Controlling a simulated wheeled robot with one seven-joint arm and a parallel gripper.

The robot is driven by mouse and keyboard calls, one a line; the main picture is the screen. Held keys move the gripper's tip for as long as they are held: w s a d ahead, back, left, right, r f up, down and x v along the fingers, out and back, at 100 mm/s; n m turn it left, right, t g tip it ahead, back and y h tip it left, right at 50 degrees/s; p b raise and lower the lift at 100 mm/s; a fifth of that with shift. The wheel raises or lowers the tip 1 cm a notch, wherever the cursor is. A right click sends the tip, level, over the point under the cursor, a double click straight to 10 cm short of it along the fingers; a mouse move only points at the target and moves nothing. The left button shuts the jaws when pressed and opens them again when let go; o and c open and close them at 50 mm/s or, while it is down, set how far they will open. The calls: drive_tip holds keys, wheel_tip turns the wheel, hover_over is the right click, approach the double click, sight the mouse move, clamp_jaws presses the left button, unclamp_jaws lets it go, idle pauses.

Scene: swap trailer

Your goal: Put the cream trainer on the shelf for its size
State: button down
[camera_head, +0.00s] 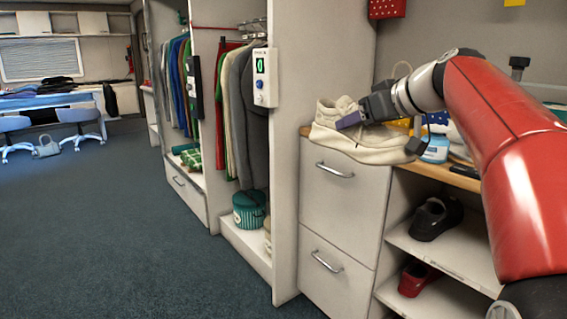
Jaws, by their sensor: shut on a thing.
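The cream trainer (330,136) is at the counter's left end, its toe pointing right and its chunky sole towards me. My gripper (383,134) is shut on it, with one dark finger across its upper and the other near its toe. I cannot tell whether its sole touches the counter (462,181). Below the counter, an upper shelf (452,262) holds a black shoe (436,219) and a lower shelf (440,302) holds a red shoe (418,277). I see no readable size labels on these shelves. My red arm hides their right side.
A drawer unit (342,205) stands left of the shelves. Further left is an open wardrobe with hanging clothes (245,115) and a green round box (249,209). A blue-white item (436,149) is on the counter. The carpet (120,240) at left is clear.

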drive_tip(key=w+f+m+t+h, duration=0.1)
drive_tip(key=w+f+m+h, duration=0.25)
drive_tip(key=f, duration=0.95)
drive_tip(key=w+f+m+t+h, duration=0.1)
drive_tip(key=w+f+m+h, duration=0.3)
drive_tip(key=f, duration=0.8)
drive_tip(key=s+f+m+h, duration=0.15)
drive_tip(key=s+f, duration=0.35)
drive_tip(key=f, duration=0.5)
drive_tip(key=s+f+m+h, duration=0.15)
drive_tip(key=s+f, duration=0.25)
drive_tip(key=f, duration=0.6)
wheel_tip(320, 180, down, 10)
drive_tip(key=w+n+y, duration=0.1)
drive_tip(key=n+y, duration=0.3)
drive_tip(key=shift+m+h, duration=0.25)
drive_tip(key=v, duration=0.4)
drive_tip(key=shift+s+d+f, duration=0.1)
drive_tip(key=shift+s+f, duration=0.05)
drive_tip(key=shift+f, duration=0.1)
drive_tip(key=shift+d, duration=0.1)
